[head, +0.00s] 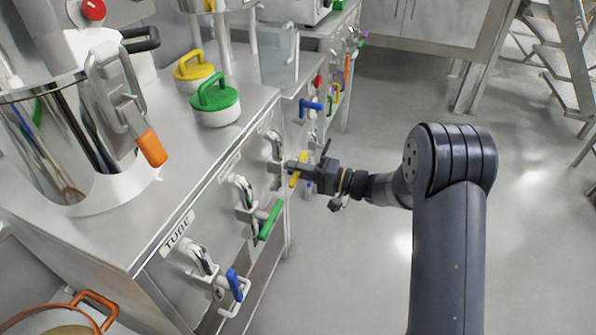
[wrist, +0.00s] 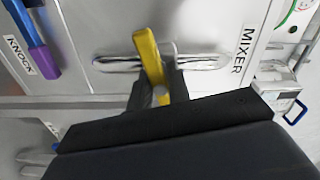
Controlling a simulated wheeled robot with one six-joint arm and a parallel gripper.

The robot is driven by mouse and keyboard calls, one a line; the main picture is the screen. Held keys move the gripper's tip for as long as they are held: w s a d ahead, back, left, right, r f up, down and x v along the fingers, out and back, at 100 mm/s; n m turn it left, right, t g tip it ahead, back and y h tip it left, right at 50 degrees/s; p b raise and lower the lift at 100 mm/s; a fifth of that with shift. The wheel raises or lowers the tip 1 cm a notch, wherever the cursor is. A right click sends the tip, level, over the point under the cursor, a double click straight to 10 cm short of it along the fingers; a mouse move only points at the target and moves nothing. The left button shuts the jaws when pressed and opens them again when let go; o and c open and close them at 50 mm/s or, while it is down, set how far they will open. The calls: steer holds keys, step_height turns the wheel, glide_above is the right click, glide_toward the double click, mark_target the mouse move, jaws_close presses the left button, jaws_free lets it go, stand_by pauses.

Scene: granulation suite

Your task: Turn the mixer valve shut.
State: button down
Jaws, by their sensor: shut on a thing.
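The mixer valve has a yellow lever handle (head: 294,181) on a silver pipe fitting (head: 273,146) on the front of the steel bench. In the wrist view, the yellow handle (wrist: 148,52) lies crosswise to the silver pipe (wrist: 205,62), beside a MIXER label (wrist: 242,50). My gripper (head: 297,167) reaches in from the right and is shut on the yellow handle. In the wrist view, my gripper's two fingers (wrist: 160,92) stand on either side of the handle's lower part. The handle's near end is partly hidden behind the gripper body.
Along the same front are a green-handled valve (head: 270,220), a blue-handled one (head: 235,285) near the TUBE label (head: 178,230), and another blue one (head: 312,106) farther back. A purple handle (wrist: 43,60) is near the KNOCK label (wrist: 17,57). The floor (head: 350,270) right of the bench is clear.

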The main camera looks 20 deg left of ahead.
steer(key=m, duration=0.3)
stand_by(0.4)
steer(key=c, duration=1.3)
jaws_free()
steer(key=shift+d, duration=0.15)
steer(key=d, duration=0.3)
steer(key=d+p, duration=0.1)
steer(key=d, duration=0.3)
steer(key=s+d+p, duration=0.1)
steer(key=d, duration=0.2)
steer(key=shift+d, duration=0.3)
